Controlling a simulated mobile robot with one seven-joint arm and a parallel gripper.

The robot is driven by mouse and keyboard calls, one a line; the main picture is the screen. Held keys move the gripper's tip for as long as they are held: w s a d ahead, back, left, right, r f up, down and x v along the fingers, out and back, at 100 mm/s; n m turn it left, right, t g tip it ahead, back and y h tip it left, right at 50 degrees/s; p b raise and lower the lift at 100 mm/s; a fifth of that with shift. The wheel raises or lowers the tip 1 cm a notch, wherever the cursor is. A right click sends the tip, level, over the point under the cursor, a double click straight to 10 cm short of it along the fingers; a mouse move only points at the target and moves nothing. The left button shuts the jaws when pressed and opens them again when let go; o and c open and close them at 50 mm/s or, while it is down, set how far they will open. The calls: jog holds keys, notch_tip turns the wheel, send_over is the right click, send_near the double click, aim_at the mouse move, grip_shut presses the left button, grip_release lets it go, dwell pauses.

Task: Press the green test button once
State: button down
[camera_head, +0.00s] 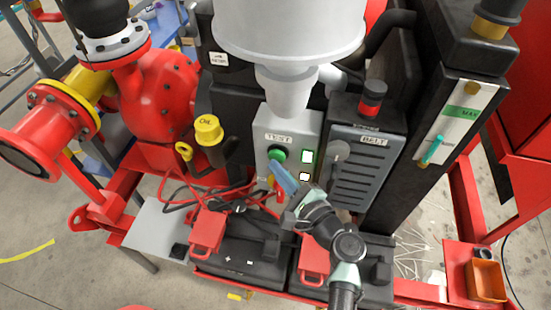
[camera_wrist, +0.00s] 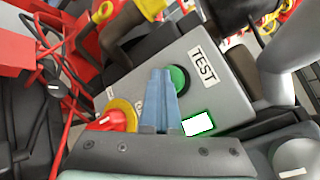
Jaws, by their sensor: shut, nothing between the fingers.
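The round green test button (camera_head: 277,153) sits on a grey control box (camera_head: 291,131) under a label reading TEST. In the wrist view the green button (camera_wrist: 181,77) shows just right of my fingertips, its left part hidden behind the fingers. My gripper (camera_head: 273,164) has blue fingers, shut together and empty. In the head view the fingertips are at the lower edge of the button. In the wrist view my gripper (camera_wrist: 161,72) points along the box face. I cannot tell whether the fingertips touch the button.
A lit white panel with a green border (camera_wrist: 198,124) and a red-and-yellow rotary switch (camera_wrist: 119,116) are on the same box. The black BELT guard (camera_head: 362,165) stands at right. A yellow oil cap (camera_head: 207,129) and red cables (camera_head: 190,188) are at left. Black batteries (camera_head: 240,262) lie below.

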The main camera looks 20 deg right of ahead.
jog(key=shift+s+a, duration=0.45)
jog(key=shift+s, duration=0.25)
jog(key=shift+s+a+p, duration=0.45)
jog(key=shift+s+a, duration=0.25)
jog(key=shift+s, duration=0.35)
jog(key=shift+s+a+p, duration=0.4)
jog(key=shift+s+a, duration=0.3)
jog(key=shift+s, duration=0.3)
jog(key=shift+r, duration=0.1)
